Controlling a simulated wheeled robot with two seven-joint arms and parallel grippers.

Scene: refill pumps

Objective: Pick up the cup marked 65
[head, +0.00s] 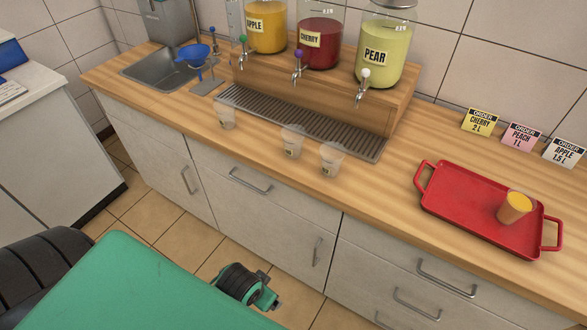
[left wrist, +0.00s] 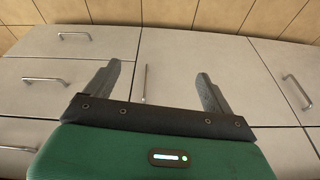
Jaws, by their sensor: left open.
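Three clear, empty-looking cups stand in a row along the front of the wooden counter in the head view: a left cup (head: 226,119), a middle cup (head: 292,142) and a right cup (head: 331,159). Each bears a small label; the numbers are too small to read, so I cannot tell which is marked 65. A cup with orange contents (head: 514,207) stands on the red tray (head: 450,213). My left gripper (left wrist: 158,72) is open and empty in the left wrist view, with cabinet fronts beyond it and no cup between its fingers. My right gripper is not in view.
Apple (head: 266,28), cherry (head: 321,40) and pear (head: 384,55) dispensers stand behind a drip grate (head: 300,122). A sink (head: 163,67) and blue funnel (head: 192,54) are at left. Order cards (head: 522,136) stand behind the tray. Counter between cups and tray is clear.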

